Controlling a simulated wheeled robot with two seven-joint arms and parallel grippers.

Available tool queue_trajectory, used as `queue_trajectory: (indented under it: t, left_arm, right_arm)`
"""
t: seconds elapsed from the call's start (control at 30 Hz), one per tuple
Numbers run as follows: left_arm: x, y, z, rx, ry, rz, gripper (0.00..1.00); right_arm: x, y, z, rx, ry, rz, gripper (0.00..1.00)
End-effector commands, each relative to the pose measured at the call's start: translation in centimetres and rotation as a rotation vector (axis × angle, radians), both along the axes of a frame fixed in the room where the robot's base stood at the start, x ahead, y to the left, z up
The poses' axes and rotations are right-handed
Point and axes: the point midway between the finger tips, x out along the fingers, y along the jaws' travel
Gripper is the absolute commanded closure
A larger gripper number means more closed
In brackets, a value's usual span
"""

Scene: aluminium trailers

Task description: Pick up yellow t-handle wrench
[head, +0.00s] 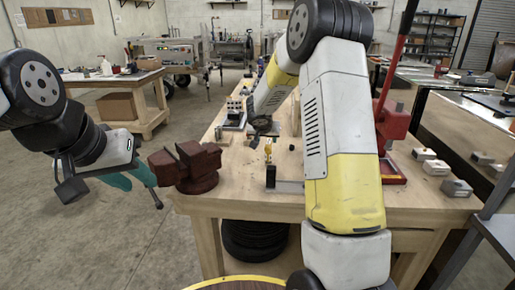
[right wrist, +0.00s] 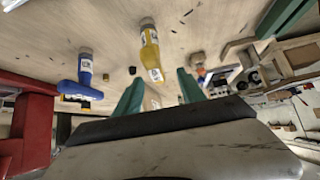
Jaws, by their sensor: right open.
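The yellow t-handle wrench (right wrist: 150,48) is on the wooden tabletop in the right wrist view, with a grey end at the top of the picture and its yellow handle lower down. A small yellow thing (head: 268,149) on the table in the head view looks like the same wrench. My right gripper (right wrist: 160,92) is open, its two green fingers apart. The wrench's handle shows between and beyond the fingertips, and I see no grip on it. My left gripper (head: 112,182) hangs left of the table, off its edge; I cannot tell its opening.
A blue tool (right wrist: 84,72) is beside the wrench in the right wrist view. A dark red vise (head: 186,166) is on the workbench's (head: 240,200) left front corner. A red press (head: 394,120) and small grey blocks (head: 436,167) are on the right.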

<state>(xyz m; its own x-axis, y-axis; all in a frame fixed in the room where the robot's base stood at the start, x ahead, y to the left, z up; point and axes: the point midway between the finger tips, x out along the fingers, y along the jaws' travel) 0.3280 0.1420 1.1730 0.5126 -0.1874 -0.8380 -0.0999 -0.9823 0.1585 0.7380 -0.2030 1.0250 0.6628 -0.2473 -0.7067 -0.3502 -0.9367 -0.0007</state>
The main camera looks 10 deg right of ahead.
Motion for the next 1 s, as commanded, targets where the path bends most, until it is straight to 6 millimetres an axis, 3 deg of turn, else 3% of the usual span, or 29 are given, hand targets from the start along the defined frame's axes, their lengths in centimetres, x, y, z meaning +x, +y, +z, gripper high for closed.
queue_trajectory:
  t: [0.23, 0.57, 0.8, 1.0]
  left_arm:
    - [0.0, 0.0, 0.0, 0.0, 0.0, 0.0, 0.64]
    - [0.0, 0.0, 0.0, 0.0, 0.0, 0.0, 0.64]
    - [0.0, 0.0, 0.0, 0.0, 0.0, 0.0, 0.64]
    - [0.0, 0.0, 0.0, 0.0, 0.0, 0.0, 0.64]
  right_arm:
    - [2.0, -1.4, -2.8, -0.001, 0.002, -0.001, 0.53]
    - [2.6, -1.6, -3.3, -0.001, 0.0, -0.001, 0.53]
    - [2.6, -1.6, -3.3, 0.0, 0.001, -0.001, 0.98]
    - [2.6, -1.6, -3.2, -0.001, -0.001, -0.001, 1.0]
